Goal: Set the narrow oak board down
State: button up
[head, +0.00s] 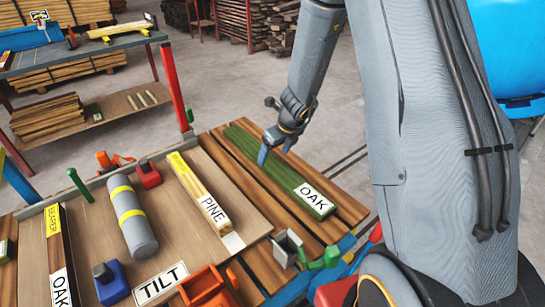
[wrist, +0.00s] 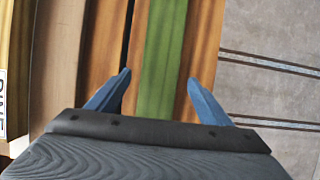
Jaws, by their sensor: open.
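A narrow green board labelled OAK (head: 258,160) lies flat on the brown wooden slats at the right side of the bench. In the wrist view the green board (wrist: 164,45) runs up the picture between my blue fingers. My gripper (head: 276,150) is open over the middle of this board, its fingers pointing down on either side. In the wrist view my gripper (wrist: 158,77) shows a gap between each finger and the board. I cannot tell how high the fingertips are above the slats. A second, dark board labelled OAK (head: 60,255) lies at the far left.
A yellow-edged PINE board (head: 198,190), a grey cylinder with yellow bands (head: 132,220) and a TILT sign (head: 161,283) lie on the tray left of the slats. A grey metal bracket (head: 287,247) and green clamp (head: 320,258) sit near the front edge. Bare floor lies to the right.

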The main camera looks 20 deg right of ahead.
jog(key=p+v, duration=0.2)
jog(key=v, duration=0.6)
jog(key=s+a+r+n+g, duration=0.1)
jog(key=s+r+n, duration=0.3)
jog(key=s+n, duration=0.8)
jog(key=s+a+r+n+g+h, duration=0.1)
jog(key=s+r+n, duration=0.3)
jog(key=s+n, duration=0.9)
jog(key=n+g, duration=0.1)
jog(key=n, duration=0.5)
jog(key=shift+g+h, duration=0.3)
jog(key=shift+s, duration=0.1)
